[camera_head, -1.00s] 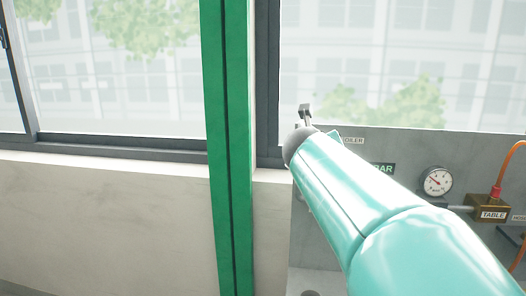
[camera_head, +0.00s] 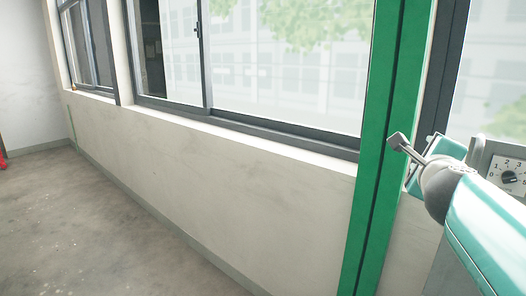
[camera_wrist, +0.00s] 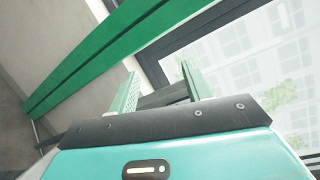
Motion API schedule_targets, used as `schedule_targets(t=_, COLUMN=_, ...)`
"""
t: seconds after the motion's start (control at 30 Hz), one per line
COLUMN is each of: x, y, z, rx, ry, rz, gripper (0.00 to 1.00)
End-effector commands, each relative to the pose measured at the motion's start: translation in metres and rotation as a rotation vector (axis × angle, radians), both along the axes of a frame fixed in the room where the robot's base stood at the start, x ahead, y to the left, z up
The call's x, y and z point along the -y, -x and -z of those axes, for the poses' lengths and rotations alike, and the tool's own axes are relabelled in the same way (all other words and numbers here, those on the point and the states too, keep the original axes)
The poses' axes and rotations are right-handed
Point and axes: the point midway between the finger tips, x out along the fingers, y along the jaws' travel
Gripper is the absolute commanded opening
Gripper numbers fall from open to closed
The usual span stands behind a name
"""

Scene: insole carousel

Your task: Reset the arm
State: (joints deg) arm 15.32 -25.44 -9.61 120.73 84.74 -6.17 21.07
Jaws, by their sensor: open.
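My arm, turquoise with a grey rounded joint, reaches in from the right edge in the head view. My gripper (camera_wrist: 159,70) shows in the wrist view with its two fingers apart and nothing between them. The green fingers point toward the window and the green post (camera_wrist: 110,52). In the head view the small dark end part of the arm overlaps the green post (camera_head: 385,120); I cannot tell whether it touches it. The gripper's fingers are not clear in that view.
A grey panel with a dial (camera_head: 510,174) stands at the right, partly behind my arm. A pale wall (camera_head: 210,150) with windows (camera_head: 290,70) above runs along the left. The grey floor (camera_head: 90,220) at the left is clear, with a small red thing (camera_head: 3,155) at its far edge.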

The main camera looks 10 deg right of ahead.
Motion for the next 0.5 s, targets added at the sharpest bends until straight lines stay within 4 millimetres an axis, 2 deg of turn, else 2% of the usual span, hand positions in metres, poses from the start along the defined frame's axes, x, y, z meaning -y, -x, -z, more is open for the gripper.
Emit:
schedule_targets(t=0.03, x=-0.032, y=-0.006, z=0.006, rx=-0.055, ry=0.103, rz=-0.113, gripper=0.49)
schedule_targets(t=0.17, x=-0.109, y=-0.009, z=0.034, rx=-0.214, ry=0.382, rz=-0.404, gripper=0.49)
schedule_targets(t=0.2, x=-0.132, y=-0.006, z=0.046, rx=-0.266, ry=0.467, rz=-0.491, gripper=0.49)
schedule_targets(t=0.3, x=-0.182, y=0.009, z=0.083, rx=-0.403, ry=0.681, rz=-0.707, gripper=0.49)
schedule_targets(t=0.4, x=-0.221, y=0.035, z=0.126, rx=-0.55, ry=0.891, rz=-0.915, gripper=0.49)
schedule_targets(t=0.5, x=-0.243, y=0.07, z=0.171, rx=-0.712, ry=1.097, rz=-1.11, gripper=0.49)
